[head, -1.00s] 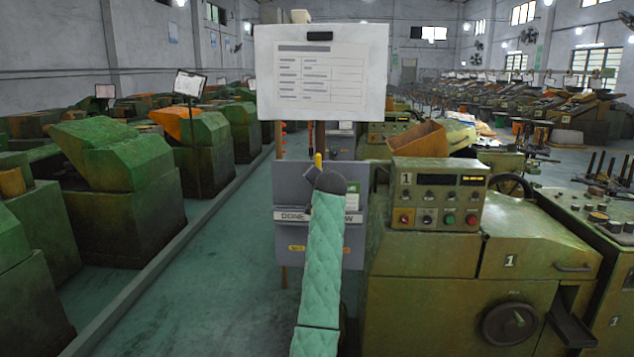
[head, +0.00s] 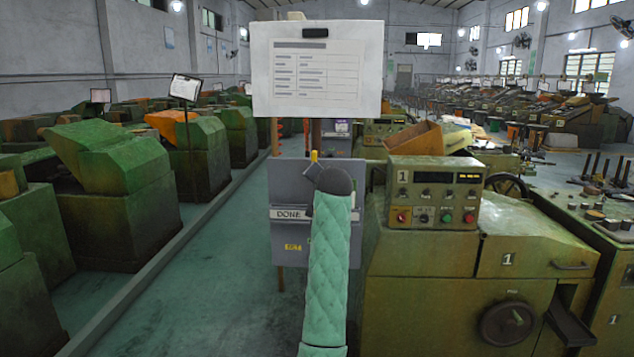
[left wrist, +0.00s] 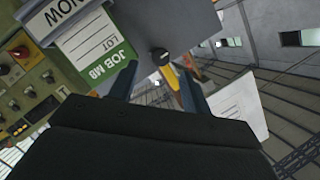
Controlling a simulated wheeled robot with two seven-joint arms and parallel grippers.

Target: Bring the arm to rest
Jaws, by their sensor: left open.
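My left arm, in a teal quilted sleeve (head: 328,255), rises from the bottom middle of the head view. Its dark wrist (head: 330,179) is in front of the grey board marked DONE (head: 288,185) and covers the board's right part. The fingers are mostly hidden there. In the left wrist view my left gripper (left wrist: 156,88) is open, its two dark fingers spread. A green and white job card (left wrist: 92,42) sits under the NOW label, by one finger. A yellow-orange bar with a black knob (left wrist: 158,57) shows between the fingers. My right gripper is not in view.
A white sheet board (head: 316,70) stands above the grey board. Close on the right is a green machine (head: 455,290) with a control box (head: 436,192). Green machines (head: 115,185) line the left. The aisle floor (head: 200,285) between is clear.

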